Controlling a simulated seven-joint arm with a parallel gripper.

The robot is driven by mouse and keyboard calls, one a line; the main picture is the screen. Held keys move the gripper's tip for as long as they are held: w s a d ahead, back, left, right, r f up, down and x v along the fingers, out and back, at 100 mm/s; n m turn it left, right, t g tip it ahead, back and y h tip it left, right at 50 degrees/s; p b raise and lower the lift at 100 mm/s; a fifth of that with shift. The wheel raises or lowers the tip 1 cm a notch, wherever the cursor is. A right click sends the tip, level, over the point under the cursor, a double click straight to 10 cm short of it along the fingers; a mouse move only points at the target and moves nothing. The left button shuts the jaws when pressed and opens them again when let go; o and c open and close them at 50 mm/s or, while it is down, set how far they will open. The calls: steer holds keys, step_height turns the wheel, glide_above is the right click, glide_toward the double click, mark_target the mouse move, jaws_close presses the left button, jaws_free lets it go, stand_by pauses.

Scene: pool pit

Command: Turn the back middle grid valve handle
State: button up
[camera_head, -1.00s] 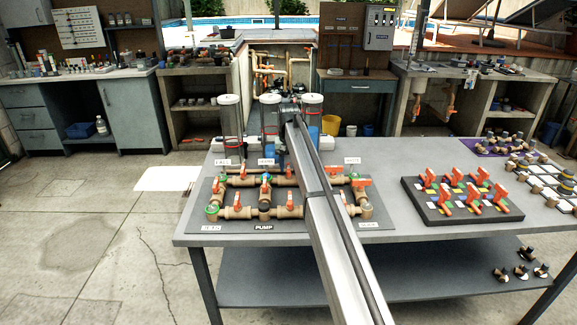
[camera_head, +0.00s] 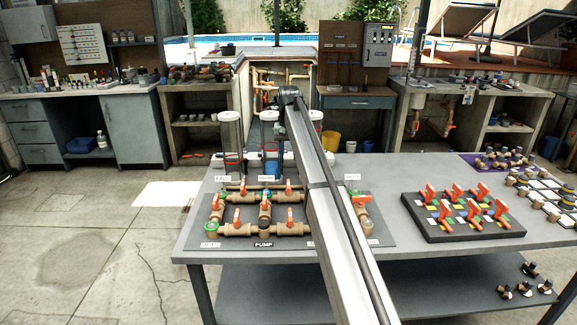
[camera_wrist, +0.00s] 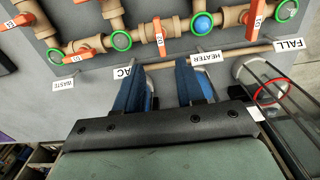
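A grid of bronze pipes with orange valve handles lies on a dark board (camera_head: 220,241) on the table. The back middle handle (camera_head: 289,187) stands in the back row, left of my arm. In the wrist view the same handle (camera_wrist: 160,38) sits between a green ring and a blue ring, turned across its pipe. My gripper (camera_wrist: 165,70) is open and empty. Its blue fingers point toward the back row, with the handle ahead of the gap and apart from them. My arm covers the right part of the grid.
Labels such as HEATER (camera_wrist: 208,57) stand behind the grid. Clear cylinders (camera_head: 231,135) rise at the table's back; one (camera_wrist: 285,95) is close to my gripper's right side. A board of red handles (camera_head: 462,232) lies to the right. Bare table separates the two boards.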

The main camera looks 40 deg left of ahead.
steer(key=shift+r, duration=1)
